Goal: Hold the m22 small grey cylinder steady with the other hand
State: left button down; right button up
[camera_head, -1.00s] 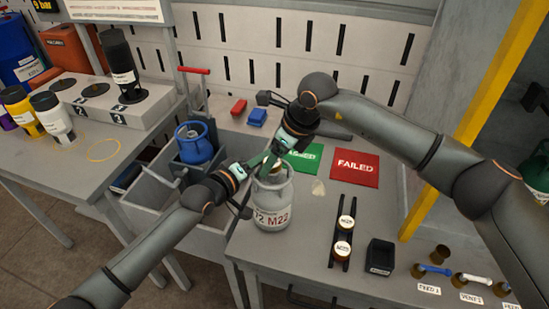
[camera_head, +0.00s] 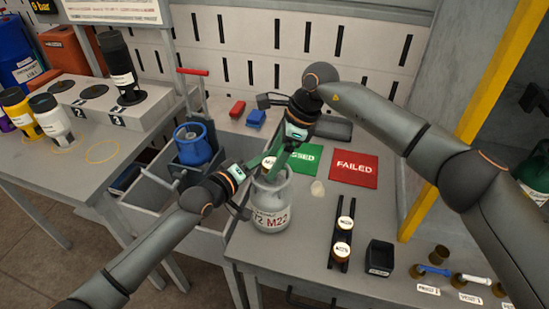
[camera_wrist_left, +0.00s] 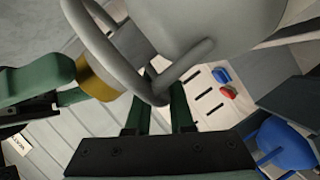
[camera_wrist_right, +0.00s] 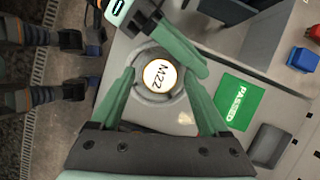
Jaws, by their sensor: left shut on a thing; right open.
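The small grey M22 cylinder (camera_head: 268,219) stands upright at the table's left edge. A round handle ring (camera_wrist_left: 112,62) tops it. A brass piece with a white M22 face (camera_wrist_right: 160,76) sits at the top, inside the ring. My left gripper (camera_head: 250,180) is shut on the ring's side; in the left wrist view its fingers (camera_wrist_left: 158,98) close around a grey bar of the ring. My right gripper (camera_head: 272,168) comes from above and is open. Its fingers (camera_wrist_right: 160,82) stand either side of the M22 face; contact is unclear.
Green PASSED (camera_wrist_right: 238,101) and red FAILED (camera_head: 354,168) mats lie behind. A blue cylinder (camera_head: 193,145) stands in a holder at left. The table's front right holds small labelled fittings.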

dwell(0.3)
jog(key=n+g, duration=0.1)
jog(key=n, duration=0.2)
jog(key=n+g, duration=0.1)
jog(key=n, duration=0.2)
jog(key=shift+w+h, duration=0.2)
jog(key=shift+h, duration=0.1)
grip_shut()
dwell(0.6)
jog(key=shift+f, duration=0.1)
jog(key=m+t, duration=0.1)
jog(key=m, duration=0.2)
jog(key=shift+d, duration=0.15)
jog(key=shift+s+m+t, duration=0.1)
jog(key=shift+m+t, duration=0.5)
jog(key=shift+m, duration=0.9)
